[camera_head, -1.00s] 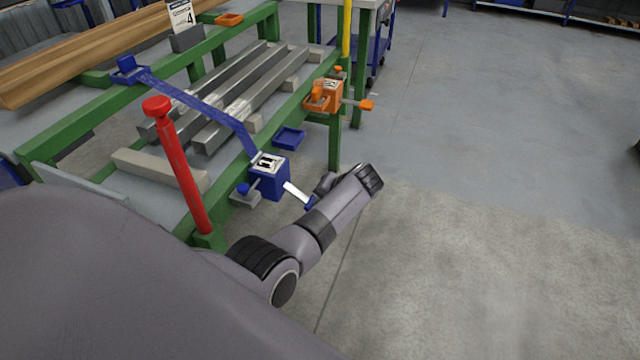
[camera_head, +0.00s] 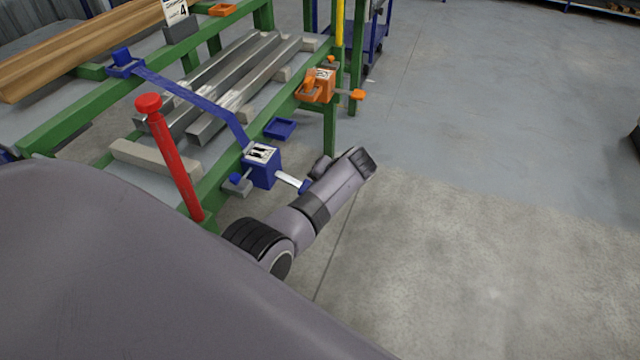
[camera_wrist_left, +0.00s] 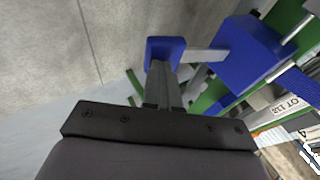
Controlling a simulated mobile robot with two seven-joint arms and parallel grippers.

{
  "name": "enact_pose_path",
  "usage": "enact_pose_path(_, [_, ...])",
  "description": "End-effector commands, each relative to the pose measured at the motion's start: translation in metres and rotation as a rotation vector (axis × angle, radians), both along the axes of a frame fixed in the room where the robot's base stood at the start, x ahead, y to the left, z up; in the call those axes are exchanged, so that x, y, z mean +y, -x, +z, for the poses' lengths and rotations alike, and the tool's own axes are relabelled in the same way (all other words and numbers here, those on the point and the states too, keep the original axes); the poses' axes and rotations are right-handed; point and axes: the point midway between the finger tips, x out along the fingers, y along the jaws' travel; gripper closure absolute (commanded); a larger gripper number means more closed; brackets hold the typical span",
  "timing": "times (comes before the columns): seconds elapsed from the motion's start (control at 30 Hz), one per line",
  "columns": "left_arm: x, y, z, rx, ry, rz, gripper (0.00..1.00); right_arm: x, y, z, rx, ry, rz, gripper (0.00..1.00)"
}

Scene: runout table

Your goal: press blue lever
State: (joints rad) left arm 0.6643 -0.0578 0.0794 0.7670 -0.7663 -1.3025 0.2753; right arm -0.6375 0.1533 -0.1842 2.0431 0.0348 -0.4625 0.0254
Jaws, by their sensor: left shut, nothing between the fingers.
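The blue lever's housing (camera_head: 261,166) is a blue box on the table's green frame, with a silver lever arm (camera_head: 289,180) pointing out to the right and a blue end knob (camera_head: 304,186). In the left wrist view the lever arm (camera_wrist_left: 205,55) runs from the blue housing (camera_wrist_left: 250,50) to the blue knob (camera_wrist_left: 165,48). My left gripper (camera_wrist_left: 160,70) is shut and empty, its fingertips right at the knob. I cannot tell whether they touch. In the head view the fingers are mostly hidden by my wrist. My right gripper is in neither view.
An orange lever box (camera_head: 318,85) stands farther along the frame. A red post (camera_head: 173,155) rises on the near side, and a blue strap-like bar (camera_head: 195,100) crosses above metal bars (camera_head: 240,90). The concrete floor right of my arm is clear.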

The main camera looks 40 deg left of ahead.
Motion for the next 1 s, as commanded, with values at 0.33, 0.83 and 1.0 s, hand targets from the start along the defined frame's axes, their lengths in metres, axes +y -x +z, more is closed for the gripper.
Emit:
enact_pose_path(0.33, [-0.024,0.006,0.049,-0.005,0.003,-0.003,1.0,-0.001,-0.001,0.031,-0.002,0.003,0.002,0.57])
enact_pose_path(0.83, [-0.054,0.015,0.091,-0.004,0.0,-0.002,1.0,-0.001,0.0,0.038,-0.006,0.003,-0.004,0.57])
enact_pose_path(1.0, [-0.054,0.015,0.09,-0.004,0.0,-0.002,1.0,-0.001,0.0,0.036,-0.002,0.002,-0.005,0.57])
